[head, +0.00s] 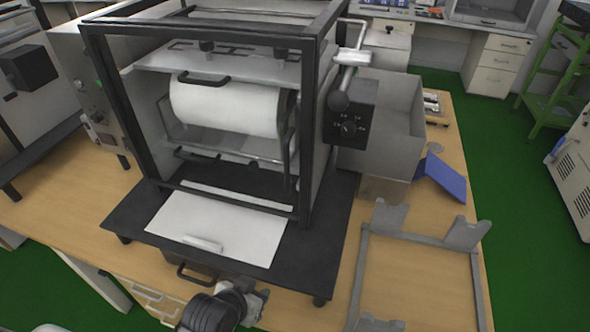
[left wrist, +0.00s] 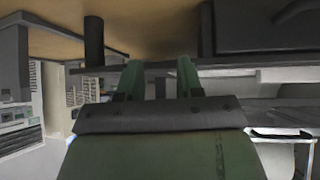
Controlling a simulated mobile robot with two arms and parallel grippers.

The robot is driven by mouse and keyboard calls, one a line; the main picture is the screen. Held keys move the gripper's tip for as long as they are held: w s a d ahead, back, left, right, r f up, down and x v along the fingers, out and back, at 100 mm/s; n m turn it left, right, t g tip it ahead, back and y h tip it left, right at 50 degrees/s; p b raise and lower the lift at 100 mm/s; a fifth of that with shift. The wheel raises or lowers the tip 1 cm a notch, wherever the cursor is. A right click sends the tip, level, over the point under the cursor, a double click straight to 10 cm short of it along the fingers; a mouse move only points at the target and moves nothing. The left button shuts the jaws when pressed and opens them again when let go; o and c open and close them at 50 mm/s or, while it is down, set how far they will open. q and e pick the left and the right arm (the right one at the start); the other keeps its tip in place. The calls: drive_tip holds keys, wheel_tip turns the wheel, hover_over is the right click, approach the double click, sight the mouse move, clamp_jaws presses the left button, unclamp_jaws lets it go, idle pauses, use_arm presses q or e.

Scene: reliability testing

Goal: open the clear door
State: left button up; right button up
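The machine has a black frame (head: 309,130) around a white drum (head: 225,108) in the head view. A clear door is hard to make out there; a black handle (head: 204,79) shows at the drum's upper front. A white flap (head: 215,228) with a small pale handle lies flat in front of the drum. My left gripper (head: 246,299) is low in the head view, before the machine's black base, apart from the handle. In the left wrist view its green fingers (left wrist: 158,82) stand apart with nothing held between them. My right gripper is not in view.
A black base plate (head: 323,250) carries the machine on a wooden table (head: 420,285). A grey bracket frame (head: 418,240) and a blue object (head: 443,177) lie to the right. A control box with a knob (head: 349,128) is on the machine's right side. Green floor lies beyond.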

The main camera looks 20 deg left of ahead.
use_arm(q)
drive_tip(key=w+d+r+t+h, duration=0.1)
drive_tip(key=w+r+t, duration=0.15)
drive_tip(key=r, duration=0.55)
drive_tip(key=w+d+r+t, duration=0.1)
drive_tip(key=w+r+t, duration=0.15)
drive_tip(key=r, duration=0.55)
drive_tip(key=t, duration=0.4)
approach(286, 171)
drive_tip(key=shift+h, duration=0.4)
drive_tip(key=x, duration=0.3)
drive_tip(key=p+x, duration=0.1)
drive_tip(key=x, duration=0.2)
drive_tip(key=p+x, duration=0.1)
drive_tip(key=x, duration=0.2)
drive_tip(key=shift+w+a, duration=0.15)
drive_tip(key=shift+a, duration=0.15)
drive_tip(key=shift+w+d+f+p, duration=0.2)
drive_tip(key=shift+w+p, duration=0.15)
drive_tip(key=shift+w, duration=0.35)
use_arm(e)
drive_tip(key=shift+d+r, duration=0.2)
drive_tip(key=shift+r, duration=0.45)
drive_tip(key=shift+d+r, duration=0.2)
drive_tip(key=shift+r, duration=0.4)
use_arm(q)
drive_tip(key=shift+c, duration=0.4)
clamp_jaws()
